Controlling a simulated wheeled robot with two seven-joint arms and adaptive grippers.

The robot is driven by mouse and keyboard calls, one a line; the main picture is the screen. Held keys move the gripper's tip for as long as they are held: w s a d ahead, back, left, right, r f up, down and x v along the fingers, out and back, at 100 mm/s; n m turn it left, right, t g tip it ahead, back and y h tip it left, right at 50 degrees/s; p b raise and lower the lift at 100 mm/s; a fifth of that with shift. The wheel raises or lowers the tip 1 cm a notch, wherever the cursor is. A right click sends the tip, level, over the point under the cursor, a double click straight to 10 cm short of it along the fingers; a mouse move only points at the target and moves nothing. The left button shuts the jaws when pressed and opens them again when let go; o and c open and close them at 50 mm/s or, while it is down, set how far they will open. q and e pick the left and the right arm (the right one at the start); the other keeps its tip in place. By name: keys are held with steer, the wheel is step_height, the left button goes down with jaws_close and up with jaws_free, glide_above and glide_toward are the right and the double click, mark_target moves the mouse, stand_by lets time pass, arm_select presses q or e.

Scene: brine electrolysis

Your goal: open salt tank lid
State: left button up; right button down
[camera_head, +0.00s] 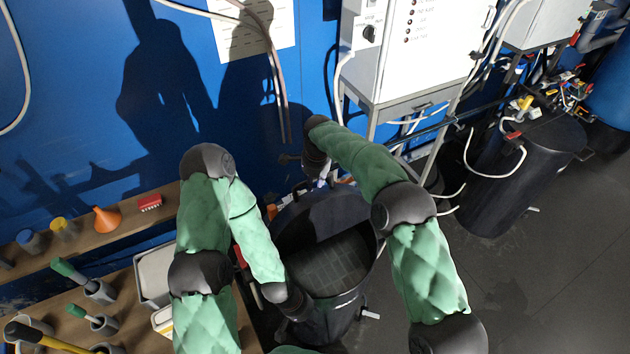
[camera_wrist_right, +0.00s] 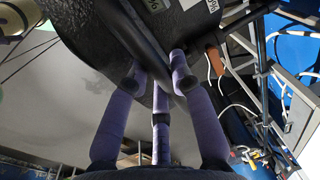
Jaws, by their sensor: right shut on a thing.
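The black salt tank (camera_head: 322,325) stands in the middle of the head view, its mouth showing a dark grid inside. Its dark lid (camera_head: 312,213) is raised and tilted up at the far side of the mouth. My right gripper (camera_head: 322,172) is at the lid's upper far edge, partly hidden by shadow and my arm. In the right wrist view, the purple fingers of my right gripper (camera_wrist_right: 157,78) are shut on the edge of the dark lid (camera_wrist_right: 125,35). My left gripper (camera_head: 297,303) is low at the tank's near-left rim; its fingertips are not clear.
A wooden bench (camera_head: 110,275) with cups and tools and a shelf with an orange funnel (camera_head: 106,219) are at left. A white control cabinet (camera_head: 425,45) stands behind. A second black tank (camera_head: 510,185) with cables is at right. Grey floor (camera_head: 560,270) is clear at lower right.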

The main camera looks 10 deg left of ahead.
steer(key=shift+r, duration=0.2)
steer(key=c, duration=1.2)
jaws_free()
steer(key=shift+o, duration=0.8)
steer(key=shift+f, duration=0.1)
step_height(320, 180, up, 12)
steer(key=s+d, duration=0.1)
steer(key=shift+s+d+f, duration=0.1)
